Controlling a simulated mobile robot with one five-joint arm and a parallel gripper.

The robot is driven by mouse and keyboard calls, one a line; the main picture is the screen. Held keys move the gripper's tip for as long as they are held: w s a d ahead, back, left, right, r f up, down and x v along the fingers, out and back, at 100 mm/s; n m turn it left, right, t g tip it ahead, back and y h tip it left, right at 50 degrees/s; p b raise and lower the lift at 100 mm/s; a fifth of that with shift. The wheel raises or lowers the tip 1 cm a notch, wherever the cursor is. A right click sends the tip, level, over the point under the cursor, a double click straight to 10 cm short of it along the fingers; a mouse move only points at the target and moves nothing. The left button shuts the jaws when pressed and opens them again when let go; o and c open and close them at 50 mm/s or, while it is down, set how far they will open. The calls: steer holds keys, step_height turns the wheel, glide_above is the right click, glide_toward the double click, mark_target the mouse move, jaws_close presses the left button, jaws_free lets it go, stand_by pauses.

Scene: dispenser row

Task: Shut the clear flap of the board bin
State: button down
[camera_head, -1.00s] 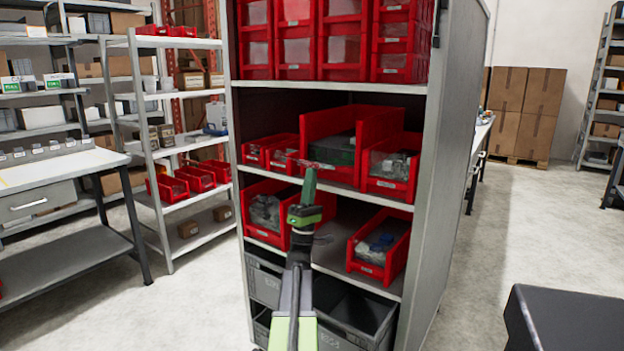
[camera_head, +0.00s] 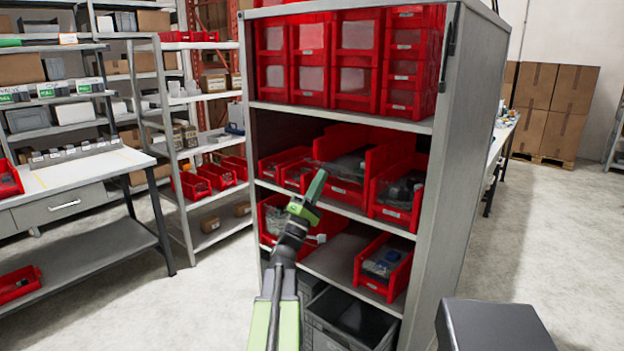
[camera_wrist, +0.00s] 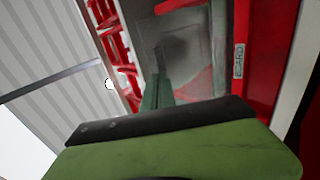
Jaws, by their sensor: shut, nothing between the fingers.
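The board bin is the large red bin (camera_head: 376,162) in the middle of the cabinet's centre shelf. Its label (camera_wrist: 238,60) shows in the wrist view. A greyish clear flap (camera_head: 347,167) shows at its front; it also fills the middle of the wrist view (camera_wrist: 195,62). The flap looks tilted, and I cannot tell how far it stands from shut. My gripper (camera_head: 321,173), green, is shut and empty at the flap's left front. In the wrist view the fingertips (camera_wrist: 158,77) overlap the flap; I cannot tell whether they touch it.
Smaller red bins (camera_head: 278,164) stand left of the board bin, and another (camera_head: 397,192) stands to its right. A lower shelf holds red bins (camera_head: 383,268). The cabinet's side wall (camera_head: 463,170) bounds the right. The floor in front of the left bench (camera_head: 70,180) is clear.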

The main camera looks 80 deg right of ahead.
mark_target(328, 166)
steer(key=p+x, duration=0.4)
steer(key=x, duration=0.2)
steer(key=shift+s+a+r, duration=0.1)
steer(key=shift+s+a, duration=0.05)
steer(key=shift+a, duration=0.1)
steer(key=shift+s+d+r+p, duration=0.3)
steer(key=shift+d+r+p, duration=0.05)
steer(key=shift+d, duration=0.25)
steer(key=shift+s+d+r+p, duration=0.3)
steer(key=shift+d+r, duration=0.05)
steer(key=shift+d, duration=0.3)
steer(key=w+a, duration=0.4)
steer(key=a, duration=0.5)
steer(key=shift+w, duration=0.2)
steer(key=shift+d, duration=0.1)
